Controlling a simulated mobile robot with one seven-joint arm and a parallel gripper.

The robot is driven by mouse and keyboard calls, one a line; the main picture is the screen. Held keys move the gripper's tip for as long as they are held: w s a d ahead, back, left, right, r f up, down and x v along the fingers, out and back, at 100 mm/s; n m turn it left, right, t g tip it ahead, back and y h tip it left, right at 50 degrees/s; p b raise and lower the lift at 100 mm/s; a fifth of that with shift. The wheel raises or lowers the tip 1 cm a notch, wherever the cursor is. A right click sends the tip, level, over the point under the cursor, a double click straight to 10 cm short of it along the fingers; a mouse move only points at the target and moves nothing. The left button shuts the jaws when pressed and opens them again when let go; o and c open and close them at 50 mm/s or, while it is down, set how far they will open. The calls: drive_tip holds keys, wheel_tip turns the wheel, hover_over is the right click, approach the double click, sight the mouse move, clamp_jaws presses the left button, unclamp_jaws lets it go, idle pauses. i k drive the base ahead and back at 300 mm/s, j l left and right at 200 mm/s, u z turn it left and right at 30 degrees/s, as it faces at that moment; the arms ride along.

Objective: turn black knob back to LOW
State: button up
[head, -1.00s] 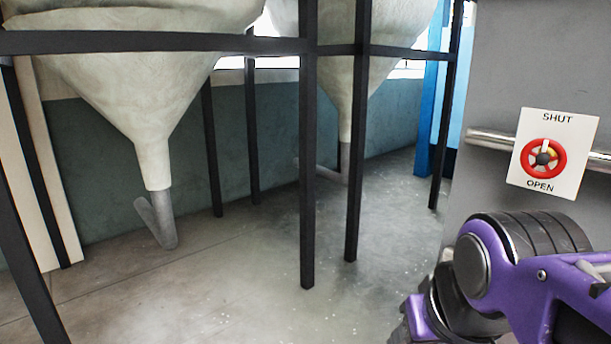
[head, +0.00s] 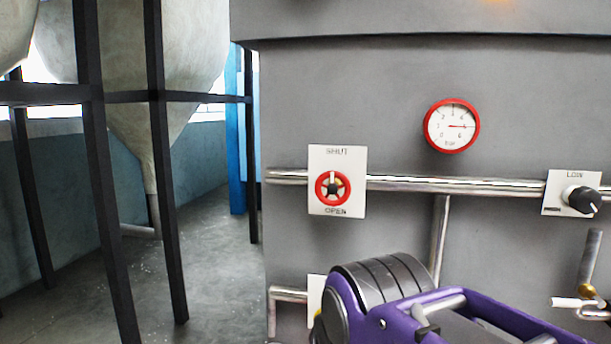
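The black knob (head: 584,199) sits on a white plate (head: 556,204) at the right edge of the head view. The word LOW shows at the top of this plate. My purple and black arm crosses the bottom right, below the plate. My gripper is not in the picture.
A red handwheel (head: 333,189) on a SHUT/OPEN plate and a red-rimmed gauge (head: 452,126) are on the grey press. A pipe (head: 450,185) runs across it. A lever (head: 590,258) is at the lower right. Hoppers on dark posts (head: 160,170) stand at left over open floor.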

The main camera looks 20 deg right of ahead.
sight(584, 200)
drive_tip(key=z, duration=2.05)
